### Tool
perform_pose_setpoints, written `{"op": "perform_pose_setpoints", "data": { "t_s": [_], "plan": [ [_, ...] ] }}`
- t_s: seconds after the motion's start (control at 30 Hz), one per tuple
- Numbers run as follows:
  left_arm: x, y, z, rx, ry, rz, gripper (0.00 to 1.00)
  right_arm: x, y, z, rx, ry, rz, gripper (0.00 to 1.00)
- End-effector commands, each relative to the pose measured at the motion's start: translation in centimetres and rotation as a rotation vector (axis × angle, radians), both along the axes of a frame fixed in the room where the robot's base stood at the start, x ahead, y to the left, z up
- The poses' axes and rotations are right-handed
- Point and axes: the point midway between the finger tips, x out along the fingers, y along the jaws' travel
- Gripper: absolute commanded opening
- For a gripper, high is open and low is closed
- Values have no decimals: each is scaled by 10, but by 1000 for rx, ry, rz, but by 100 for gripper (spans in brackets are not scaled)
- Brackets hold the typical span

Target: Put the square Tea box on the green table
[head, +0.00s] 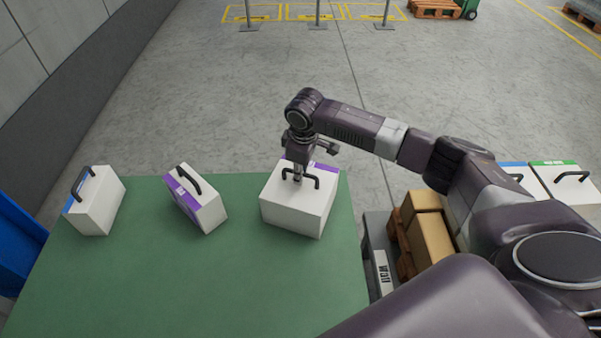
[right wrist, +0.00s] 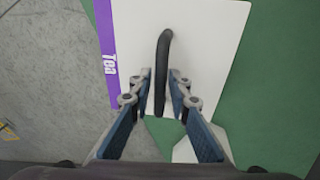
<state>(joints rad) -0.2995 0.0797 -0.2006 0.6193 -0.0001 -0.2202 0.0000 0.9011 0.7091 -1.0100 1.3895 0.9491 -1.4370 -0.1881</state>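The square Tea box (head: 298,207) is white with a purple strip and a black handle. It stands upright at the far right corner of the green table (head: 180,285) in the head view. In the right wrist view the Tea box (right wrist: 205,50) shows its "Tea" label, with its black handle (right wrist: 162,70) between my fingers. My right gripper (head: 298,177) is at the handle from above. In the right wrist view my right gripper (right wrist: 161,75) has its fingers apart, with gaps beside the handle. My left gripper is not in view.
A narrower purple-striped box (head: 197,200) and a blue-striped box (head: 95,202) stand left on the table. Brown cartons (head: 430,240) are right of it, with a green-striped box (head: 565,180) farther right. The table's front middle is clear.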

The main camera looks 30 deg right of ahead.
Motion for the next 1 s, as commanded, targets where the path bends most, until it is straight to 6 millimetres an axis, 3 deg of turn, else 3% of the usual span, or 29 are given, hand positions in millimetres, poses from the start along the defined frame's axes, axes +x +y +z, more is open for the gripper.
{"op": "perform_pose_setpoints", "data": {
  "t_s": [0.43, 0.8, 1.0],
  "plan": [
    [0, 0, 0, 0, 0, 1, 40, -1, 0, 9, 1, -2, 0, 26],
    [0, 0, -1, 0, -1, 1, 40, -12, 3, 81, 1, -4, 0, 26],
    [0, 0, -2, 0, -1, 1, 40, -18, 5, 110, 1, -2, -1, 26]
  ]
}}
